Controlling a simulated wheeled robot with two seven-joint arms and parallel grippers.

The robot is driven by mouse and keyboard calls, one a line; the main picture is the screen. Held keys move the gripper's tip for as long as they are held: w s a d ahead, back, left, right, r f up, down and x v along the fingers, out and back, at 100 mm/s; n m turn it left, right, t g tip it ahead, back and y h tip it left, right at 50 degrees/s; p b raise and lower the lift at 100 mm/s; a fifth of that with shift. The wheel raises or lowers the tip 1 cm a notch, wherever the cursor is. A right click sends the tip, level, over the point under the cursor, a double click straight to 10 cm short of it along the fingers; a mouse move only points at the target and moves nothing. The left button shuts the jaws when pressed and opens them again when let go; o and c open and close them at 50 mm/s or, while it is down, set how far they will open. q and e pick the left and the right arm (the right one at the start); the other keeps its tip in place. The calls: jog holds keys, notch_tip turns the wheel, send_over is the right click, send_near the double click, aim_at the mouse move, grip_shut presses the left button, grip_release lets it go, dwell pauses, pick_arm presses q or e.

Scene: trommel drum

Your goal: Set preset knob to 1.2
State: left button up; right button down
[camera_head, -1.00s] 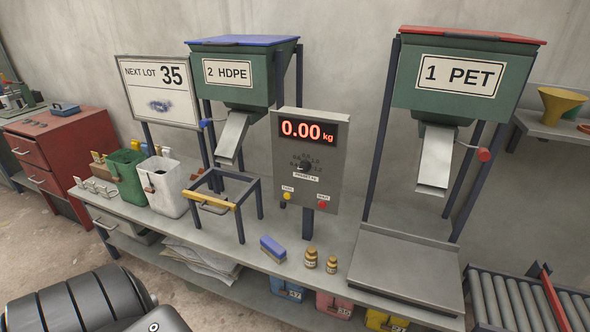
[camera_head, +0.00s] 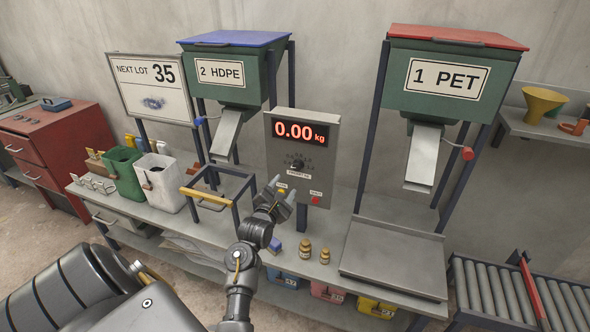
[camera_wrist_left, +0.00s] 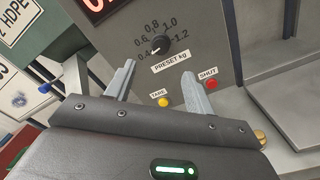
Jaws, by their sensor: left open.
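The preset knob (camera_head: 297,165) is a small black dial on the grey scale panel (camera_head: 330,140), below a red display (camera_head: 300,133) reading 0.00 kg. In the left wrist view the knob (camera_wrist_left: 159,46) sits inside a scale marked 0.4 to 1.2, and its white mark appears near 0.4. My left gripper (camera_head: 278,187) is open and empty, in front of the lower part of the panel, below the knob and apart from it. Its two fingers (camera_wrist_left: 158,88) show in the left wrist view. My right gripper is not in view.
A yellow button (camera_wrist_left: 164,101) marked TARE and a red button (camera_wrist_left: 211,84) marked SHUT lie below the knob. A yellow-handled frame (camera_head: 205,196) stands left of the panel.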

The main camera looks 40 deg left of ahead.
aim_at(296, 168)
pick_arm(q)
jog(key=p+x, duration=0.2)
jog(key=x, duration=0.7)
jog(key=shift+w+a, duration=0.15)
jog(key=shift+w, duration=0.2)
jog(key=shift+w+a+f, duration=0.1)
jog(key=shift+w+a, duration=0.1)
jog(key=shift+w, duration=0.35)
jog(key=shift+c, duration=0.4)
jog(key=c, duration=0.9)
